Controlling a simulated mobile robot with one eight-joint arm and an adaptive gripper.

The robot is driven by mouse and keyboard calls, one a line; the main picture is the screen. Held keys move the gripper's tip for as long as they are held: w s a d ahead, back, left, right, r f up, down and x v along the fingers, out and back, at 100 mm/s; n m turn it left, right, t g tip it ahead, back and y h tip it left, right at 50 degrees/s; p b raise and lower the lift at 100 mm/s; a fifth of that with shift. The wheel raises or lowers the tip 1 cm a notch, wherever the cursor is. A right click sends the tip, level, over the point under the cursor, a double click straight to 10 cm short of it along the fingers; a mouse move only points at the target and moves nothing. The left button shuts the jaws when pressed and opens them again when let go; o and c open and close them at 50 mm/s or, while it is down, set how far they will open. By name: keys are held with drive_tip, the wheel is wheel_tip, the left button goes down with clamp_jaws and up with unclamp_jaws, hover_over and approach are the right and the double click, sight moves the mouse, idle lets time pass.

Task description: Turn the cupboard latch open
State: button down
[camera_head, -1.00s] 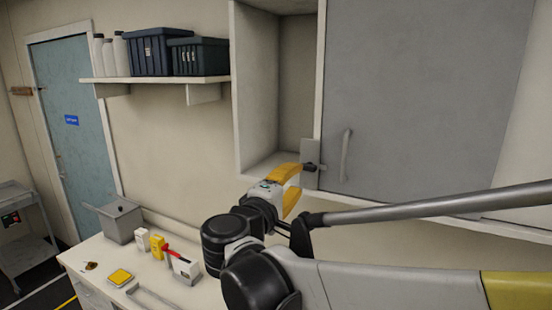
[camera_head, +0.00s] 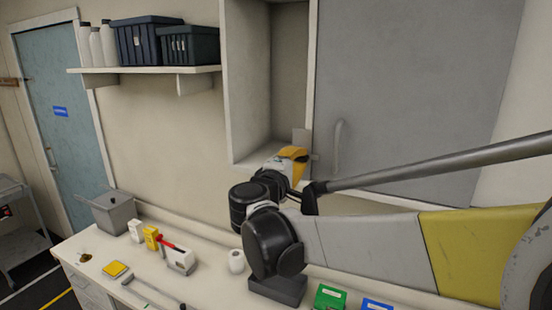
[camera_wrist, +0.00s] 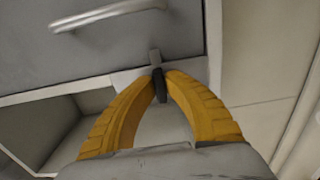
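The cupboard latch has a dark lever (camera_wrist: 160,88) and a small grey tab (camera_wrist: 155,58) at the door's edge in the wrist view. My gripper (camera_wrist: 160,76) has its yellow fingertips closed in on either side of the dark lever. The grey cupboard door (camera_head: 415,85) looks flat against the cupboard. In the head view my gripper (camera_head: 301,155) is at the door's lower left corner, just below a pale plate (camera_head: 302,137). It hides the lever there. The door's bar handle (camera_wrist: 105,16) is apart from my fingers; it also shows in the head view (camera_head: 338,147).
An open cupboard bay (camera_head: 245,90) lies left of the door. Below, the worktop (camera_head: 205,270) holds a grey lidded box (camera_head: 115,214), small cartons and a white roll (camera_head: 236,261). A shelf (camera_head: 150,70) with dark bins is on the left wall.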

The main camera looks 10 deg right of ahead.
drive_tip(key=shift+m, duration=0.3)
drive_tip(key=m+b, duration=0.1)
drive_tip(key=m, duration=0.2)
drive_tip(key=shift+m, duration=0.4)
drive_tip(key=m+b, duration=0.1)
drive_tip(key=m, duration=0.3)
drive_tip(key=shift+m, duration=0.3)
drive_tip(key=m+b, duration=0.1)
drive_tip(key=m, duration=0.3)
drive_tip(key=shift+m, duration=2.4)
drive_tip(key=shift+r, duration=0.1)
drive_tip(key=c, duration=1.5)
unclamp_jaws()
drive_tip(key=shift+o, duration=0.2)
